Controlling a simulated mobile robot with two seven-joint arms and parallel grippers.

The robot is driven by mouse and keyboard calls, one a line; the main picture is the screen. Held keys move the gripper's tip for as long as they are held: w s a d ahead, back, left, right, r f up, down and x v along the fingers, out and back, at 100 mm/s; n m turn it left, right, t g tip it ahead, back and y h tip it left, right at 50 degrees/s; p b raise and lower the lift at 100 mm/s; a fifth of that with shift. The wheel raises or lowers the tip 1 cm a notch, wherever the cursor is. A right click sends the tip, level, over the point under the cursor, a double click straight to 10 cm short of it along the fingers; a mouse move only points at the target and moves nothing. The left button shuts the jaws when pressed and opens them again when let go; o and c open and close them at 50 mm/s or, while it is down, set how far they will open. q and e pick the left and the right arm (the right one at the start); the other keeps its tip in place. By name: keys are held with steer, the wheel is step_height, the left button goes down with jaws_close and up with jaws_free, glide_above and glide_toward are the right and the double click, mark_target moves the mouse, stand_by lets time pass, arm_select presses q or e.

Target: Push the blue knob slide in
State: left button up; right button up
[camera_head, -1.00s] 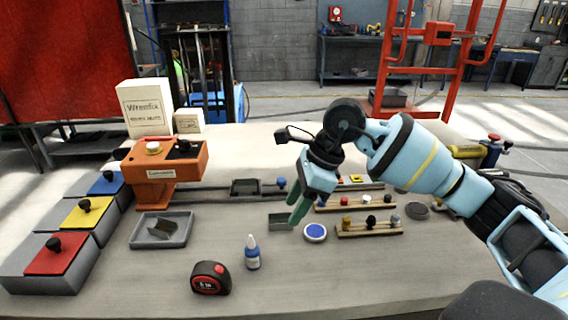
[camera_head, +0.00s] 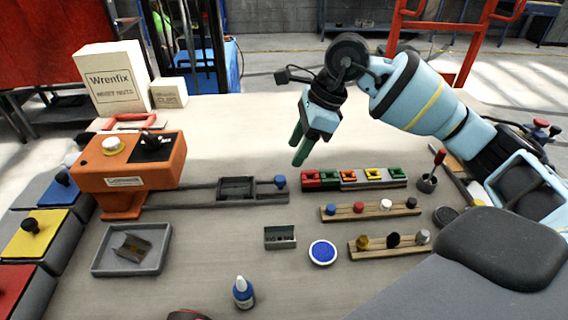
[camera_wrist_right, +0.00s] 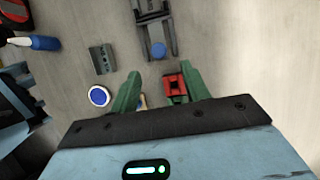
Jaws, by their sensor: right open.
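The slide is a dark grey tray on rails (camera_head: 235,188) with a blue knob (camera_head: 280,181) at its right end. The rails run left to the orange machine (camera_head: 130,167), and the tray stands out from it. In the right wrist view the blue knob (camera_wrist_right: 158,50) lies just beyond my fingertips, with the dark slide frame (camera_wrist_right: 155,12) above it. My right gripper (camera_head: 298,158) is open and empty, above the table and right of the knob in the head view. Its green fingers (camera_wrist_right: 163,84) are apart in the wrist view. My left gripper is not in view.
A row of red, green and yellow blocks (camera_head: 355,177) lies right of the knob. Two wooden peg racks, a small grey box (camera_head: 280,237), a round blue pad (camera_head: 322,252) and a blue bottle (camera_head: 243,292) stand nearer. The table behind the rails is clear.

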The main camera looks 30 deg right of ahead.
mark_target(281, 178)
steer(key=x, duration=0.7)
steer(key=shift+a+f, duration=0.2)
steer(key=shift+f, duration=0.15)
steer(key=shift+c, duration=0.2)
jaws_close()
